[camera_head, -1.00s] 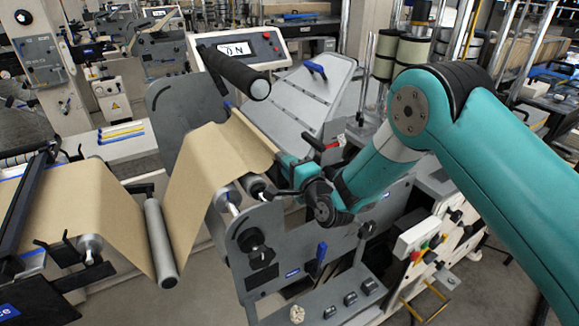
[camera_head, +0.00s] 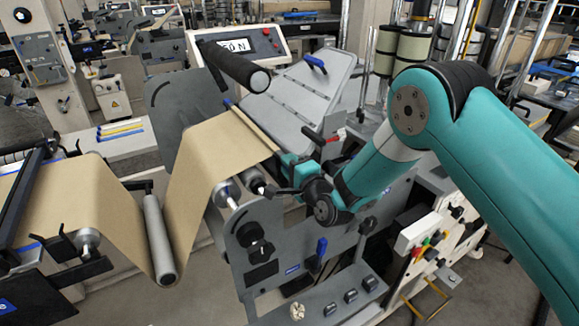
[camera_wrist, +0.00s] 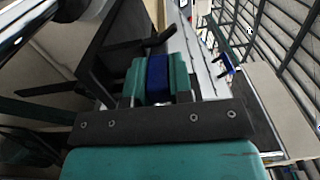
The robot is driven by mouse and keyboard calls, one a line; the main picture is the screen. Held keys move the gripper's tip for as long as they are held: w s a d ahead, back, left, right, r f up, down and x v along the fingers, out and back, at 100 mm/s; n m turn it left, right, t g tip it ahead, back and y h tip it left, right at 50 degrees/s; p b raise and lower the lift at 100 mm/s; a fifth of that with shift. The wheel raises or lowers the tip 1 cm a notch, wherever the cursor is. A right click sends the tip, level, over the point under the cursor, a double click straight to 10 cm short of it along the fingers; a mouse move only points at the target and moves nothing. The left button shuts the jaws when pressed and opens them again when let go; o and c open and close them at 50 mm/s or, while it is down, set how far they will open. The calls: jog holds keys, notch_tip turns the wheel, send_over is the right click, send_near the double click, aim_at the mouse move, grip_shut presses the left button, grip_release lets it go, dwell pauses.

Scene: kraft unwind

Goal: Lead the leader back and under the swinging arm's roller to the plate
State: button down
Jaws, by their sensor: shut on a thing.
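The tan kraft leader (camera_head: 215,150) comes from the left, passes under a low grey roller (camera_head: 158,240) and rises to a straight bar (camera_head: 253,130) along its end edge. My gripper (camera_head: 284,163) is at the near end of this bar. In the wrist view my teal fingers (camera_wrist: 158,82) are shut on a blue piece (camera_wrist: 158,78) at the leader's end. A black roller (camera_head: 237,68) hangs above and behind the leader bar. The sloped grey plate (camera_head: 300,90) lies behind the bar, to the right of the black roller.
A display (camera_head: 240,47) behind the black roller seems to read 50 N. Two short rollers (camera_head: 240,187) sit just below the leader, left of my gripper. A red-tipped lever (camera_head: 325,135) stands close behind my gripper. A grey side panel (camera_head: 165,105) stands left of the black roller.

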jog(key=shift+d+f, duration=0.1)
jog(key=shift+f, duration=0.3)
